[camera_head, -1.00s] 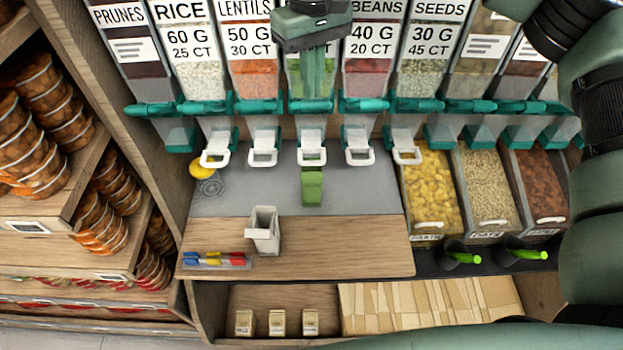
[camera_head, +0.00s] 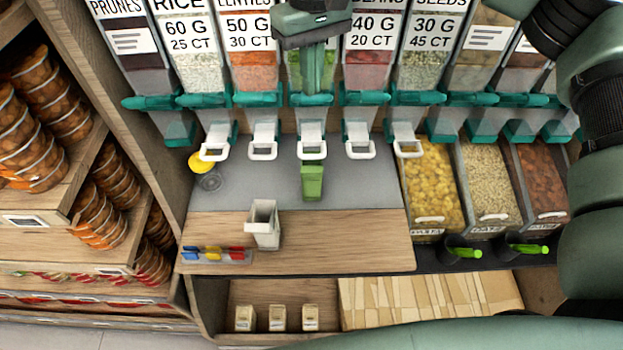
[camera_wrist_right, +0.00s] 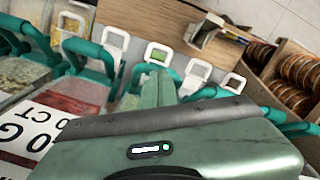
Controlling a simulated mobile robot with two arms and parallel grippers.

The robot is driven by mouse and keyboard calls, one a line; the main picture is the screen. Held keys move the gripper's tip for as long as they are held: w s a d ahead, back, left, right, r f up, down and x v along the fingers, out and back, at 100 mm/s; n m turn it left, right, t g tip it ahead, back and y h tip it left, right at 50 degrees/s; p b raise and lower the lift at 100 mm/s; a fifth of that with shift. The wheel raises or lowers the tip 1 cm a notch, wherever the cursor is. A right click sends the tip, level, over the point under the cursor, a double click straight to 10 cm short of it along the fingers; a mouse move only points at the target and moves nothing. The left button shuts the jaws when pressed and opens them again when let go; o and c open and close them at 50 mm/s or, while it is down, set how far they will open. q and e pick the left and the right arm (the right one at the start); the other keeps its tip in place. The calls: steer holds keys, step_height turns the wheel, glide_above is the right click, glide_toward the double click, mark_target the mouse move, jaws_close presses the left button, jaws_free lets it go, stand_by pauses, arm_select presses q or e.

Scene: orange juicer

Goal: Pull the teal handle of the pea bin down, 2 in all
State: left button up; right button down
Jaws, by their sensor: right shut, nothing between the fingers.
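The pea bin (camera_head: 295,68) stands in the row of dispensers in the head view, mostly hidden behind my right gripper. Its teal handle (camera_head: 311,99) lies level with its neighbours' handles. My right gripper (camera_head: 312,88) is shut and empty, its fingertips pointing down just above or at this handle; I cannot tell whether they touch. The fingers also show in the right wrist view (camera_wrist_right: 167,86), between teal handle parts. Below the bin's white spout (camera_head: 311,147) a green container (camera_head: 312,182) stands on the grey counter. My left gripper is out of view.
Neighbouring dispensers, such as lentils (camera_head: 256,70) and beans (camera_head: 366,70), flank the pea bin closely. A white scoop-like holder (camera_head: 263,226) and coloured clips (camera_head: 214,254) sit on the wooden counter (camera_head: 340,240). Open food bins (camera_head: 433,190) are at right, jar shelves at left.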

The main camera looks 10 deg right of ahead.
mark_target(312, 100)
steer(key=shift+s+f, duration=0.15)
steer(key=shift+s+f+b, duration=0.25)
steer(key=shift+f+b, duration=0.35)
steer(key=shift+f, duration=0.2)
steer(key=shift+s+a+f+b, duration=0.1)
steer(key=shift+s+f+b, duration=0.1)
steer(key=shift+f+b, duration=1.25)
steer(key=shift+f+p, duration=0.1)
steer(key=shift+p, duration=0.25)
steer(key=r+p, duration=0.2)
steer(key=w+r+p, duration=0.1)
steer(key=r+p, duration=0.1)
steer(key=r, duration=0.1)
steer(key=shift+w+r, duration=0.1)
steer(key=shift+w, duration=0.1)
steer(key=shift+r+p, duration=0.6)
